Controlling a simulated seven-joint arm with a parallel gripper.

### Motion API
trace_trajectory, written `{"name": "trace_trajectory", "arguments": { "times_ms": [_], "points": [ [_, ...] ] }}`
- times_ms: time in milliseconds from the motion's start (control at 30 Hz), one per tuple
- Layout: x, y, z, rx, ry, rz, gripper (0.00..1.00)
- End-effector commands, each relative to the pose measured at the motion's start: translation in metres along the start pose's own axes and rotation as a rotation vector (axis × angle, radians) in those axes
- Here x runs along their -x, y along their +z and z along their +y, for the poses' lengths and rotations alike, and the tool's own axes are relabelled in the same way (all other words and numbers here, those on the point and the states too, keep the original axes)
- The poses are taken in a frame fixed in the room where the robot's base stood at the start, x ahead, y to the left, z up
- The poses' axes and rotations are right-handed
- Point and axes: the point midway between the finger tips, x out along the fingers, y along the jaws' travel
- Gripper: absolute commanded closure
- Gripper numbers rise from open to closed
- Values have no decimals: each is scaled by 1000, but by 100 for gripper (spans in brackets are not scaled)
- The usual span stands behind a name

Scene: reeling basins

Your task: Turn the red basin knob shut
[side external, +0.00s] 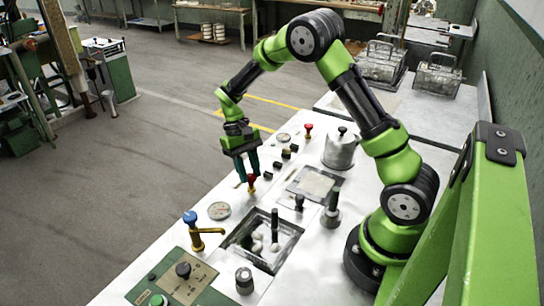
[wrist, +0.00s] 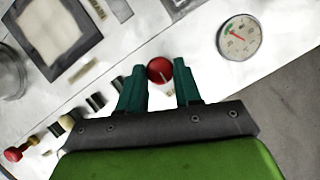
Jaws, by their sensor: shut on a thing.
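A red knob (side external: 251,178) stands on the white worktop near its left edge, beyond the near basin (side external: 237,241). My gripper (side external: 246,176) points down over this knob, with its two dark green fingers on either side of it. In the wrist view, the round red top of the knob (wrist: 159,69) shows between the fingertips (wrist: 160,85), with a pale mark on it. The fingers are shut on the knob, though their contact is partly hidden. A second red knob (side external: 308,128) stands farther back, clear of my gripper.
A dial gauge (side external: 219,210) lies to the near side of the gripped knob. A blue-topped brass tap (side external: 196,230) stands nearer. Small black blocks (side external: 277,166) line the worktop behind. A second basin (side external: 315,183) and a metal pot (side external: 340,150) are to the right.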

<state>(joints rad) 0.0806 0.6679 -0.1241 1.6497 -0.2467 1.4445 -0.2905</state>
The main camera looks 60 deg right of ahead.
Motion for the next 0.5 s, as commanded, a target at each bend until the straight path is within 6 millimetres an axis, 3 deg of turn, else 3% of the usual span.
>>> {"name": "trace_trajectory", "arguments": {
  "times_ms": [267,300,433,500],
  "points": [
    [0,0,0,-1,-2,1,97],
    [0,0,0,-1,-2,1,63],
    [0,0,0,-1,-1,1,43],
    [0,0,0,-1,-1,0,41]
  ]
}}
